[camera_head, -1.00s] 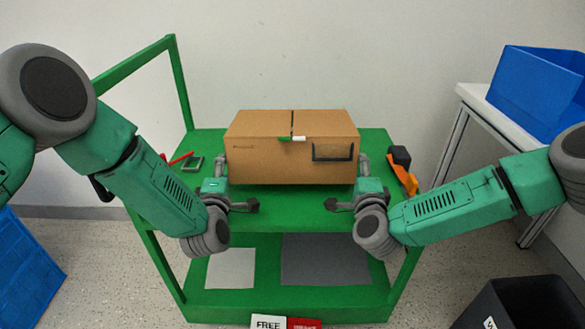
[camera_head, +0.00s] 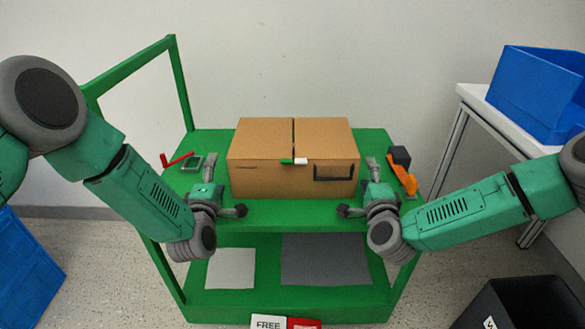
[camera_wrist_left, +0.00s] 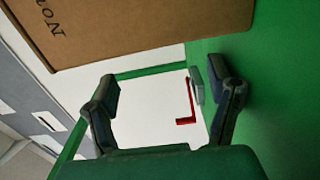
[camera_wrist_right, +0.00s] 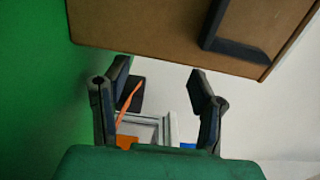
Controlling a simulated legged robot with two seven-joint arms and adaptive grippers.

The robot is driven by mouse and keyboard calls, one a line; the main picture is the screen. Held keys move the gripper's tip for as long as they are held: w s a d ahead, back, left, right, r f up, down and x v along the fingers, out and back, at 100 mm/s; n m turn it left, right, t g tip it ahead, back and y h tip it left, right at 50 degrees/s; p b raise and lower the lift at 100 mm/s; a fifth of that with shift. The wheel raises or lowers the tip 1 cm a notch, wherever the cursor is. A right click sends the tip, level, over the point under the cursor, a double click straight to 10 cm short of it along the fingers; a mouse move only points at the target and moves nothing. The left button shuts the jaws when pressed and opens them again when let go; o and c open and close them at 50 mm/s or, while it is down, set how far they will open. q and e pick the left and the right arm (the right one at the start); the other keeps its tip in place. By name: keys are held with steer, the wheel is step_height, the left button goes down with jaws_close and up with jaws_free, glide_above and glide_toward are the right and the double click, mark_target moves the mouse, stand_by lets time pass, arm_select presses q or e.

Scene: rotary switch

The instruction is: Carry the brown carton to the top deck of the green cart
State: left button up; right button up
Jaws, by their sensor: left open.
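The brown carton (camera_head: 290,178) stands upright on the top deck (camera_head: 290,215) of the green cart, near its middle. A dark handle slot and a small green-and-white tab show on its front. My left gripper (camera_head: 224,190) is open and empty beside the carton's left side, apart from it. In the left wrist view the carton (camera_wrist_left: 140,25) fills the upper part, outside the open fingers (camera_wrist_left: 160,85). My right gripper (camera_head: 358,190) is open and empty by the carton's right side. In the right wrist view the carton (camera_wrist_right: 150,25) lies outside its spread fingers (camera_wrist_right: 159,84).
A red tool (camera_head: 178,160) lies on the deck's left, an orange-and-black tool (camera_head: 403,175) on its right. The lower shelf holds a white sheet (camera_head: 230,268) and a grey mat (camera_head: 325,260). A blue bin (camera_head: 540,90) stands on a white table at right.

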arm_select(q)
steer(key=shift+a, duration=0.1)
arm_select(e)
steer(key=o, duration=0.6)
steer(key=shift+c, duration=0.2)
steer(key=shift+d, duration=0.1)
arm_select(q)
steer(key=shift+s, duration=0.1)
arm_select(e)
steer(key=shift+s, duration=0.3)
arm_select(q)
steer(key=s, duration=1.1)
steer(key=shift+s, duration=0.35)
arm_select(e)
steer(key=s, duration=1.1)
steer(key=shift+s+f, duration=0.15)
steer(key=shift+s, duration=0.05)
